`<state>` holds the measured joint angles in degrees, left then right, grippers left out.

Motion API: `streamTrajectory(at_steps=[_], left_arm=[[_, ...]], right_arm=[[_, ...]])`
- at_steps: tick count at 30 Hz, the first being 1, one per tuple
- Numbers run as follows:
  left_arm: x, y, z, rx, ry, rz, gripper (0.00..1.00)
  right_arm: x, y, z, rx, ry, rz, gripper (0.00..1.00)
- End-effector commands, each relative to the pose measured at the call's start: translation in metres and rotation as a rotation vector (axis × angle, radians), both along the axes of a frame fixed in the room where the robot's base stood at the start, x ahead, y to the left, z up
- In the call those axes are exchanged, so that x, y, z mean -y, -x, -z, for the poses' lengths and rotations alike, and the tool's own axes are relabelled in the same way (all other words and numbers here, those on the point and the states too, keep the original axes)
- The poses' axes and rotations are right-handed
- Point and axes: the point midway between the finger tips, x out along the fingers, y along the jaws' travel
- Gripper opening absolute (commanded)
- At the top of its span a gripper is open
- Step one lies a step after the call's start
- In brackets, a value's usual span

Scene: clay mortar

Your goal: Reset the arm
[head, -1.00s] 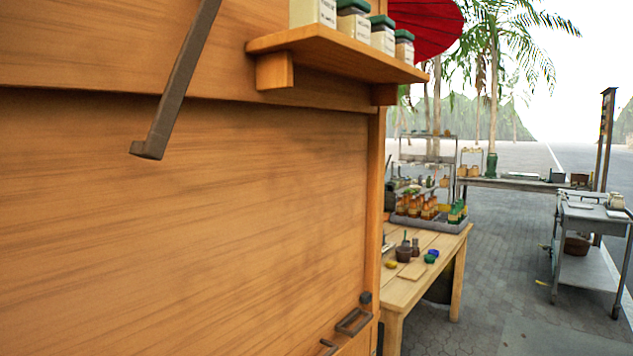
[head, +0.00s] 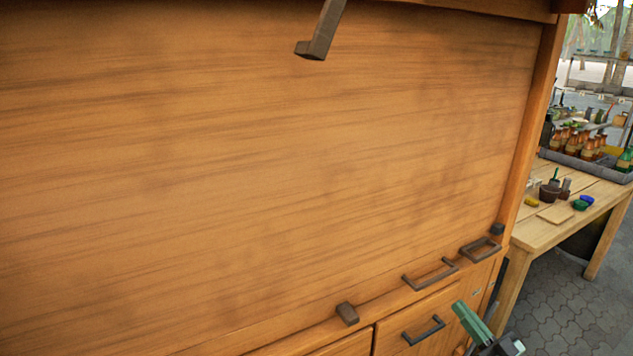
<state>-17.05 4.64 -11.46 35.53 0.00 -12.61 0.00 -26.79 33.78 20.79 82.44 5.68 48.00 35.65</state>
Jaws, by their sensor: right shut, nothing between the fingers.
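My right gripper (head: 464,312) shows at the bottom right, with green fingers pointing up and left. It is shut and empty, in front of the wooden cabinet's lower drawers. I cannot tell whether it touches the cabinet front. My left gripper is out of view.
A large wooden panel (head: 260,170) fills most of the view. Dark handles (head: 430,274) and a drawer pull (head: 424,330) line its lower edge. A wooden table (head: 575,215) with small pots (head: 549,194) and bottles stands at the right. Paved floor (head: 560,310) is clear at the lower right.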

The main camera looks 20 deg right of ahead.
Motion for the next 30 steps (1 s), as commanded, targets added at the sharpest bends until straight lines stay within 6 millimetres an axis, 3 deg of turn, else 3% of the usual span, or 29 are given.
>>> streamTrajectory(at_steps=[5,8,13,17,21,24,30], left_arm=[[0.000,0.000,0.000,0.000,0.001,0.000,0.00],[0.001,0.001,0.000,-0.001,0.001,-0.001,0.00],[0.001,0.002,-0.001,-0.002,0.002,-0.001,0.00],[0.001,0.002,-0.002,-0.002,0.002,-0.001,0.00],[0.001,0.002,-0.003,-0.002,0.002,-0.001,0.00],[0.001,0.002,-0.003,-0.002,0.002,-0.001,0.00],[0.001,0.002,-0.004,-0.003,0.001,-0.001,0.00]], right_arm=[[0.001,0.000,0.012,-0.025,-0.005,0.017,0.00],[0.004,0.002,0.051,-0.110,-0.016,0.067,0.00],[-0.003,0.019,0.169,-0.380,-0.035,0.183,0.00],[-0.026,0.048,0.263,-0.617,-0.029,0.237,0.00],[-0.065,0.092,0.354,-0.871,-0.008,0.252,0.00],[-0.100,0.130,0.410,-1.051,0.019,0.238,0.00],[-0.184,0.223,0.498,-1.409,0.105,0.143,0.00]])
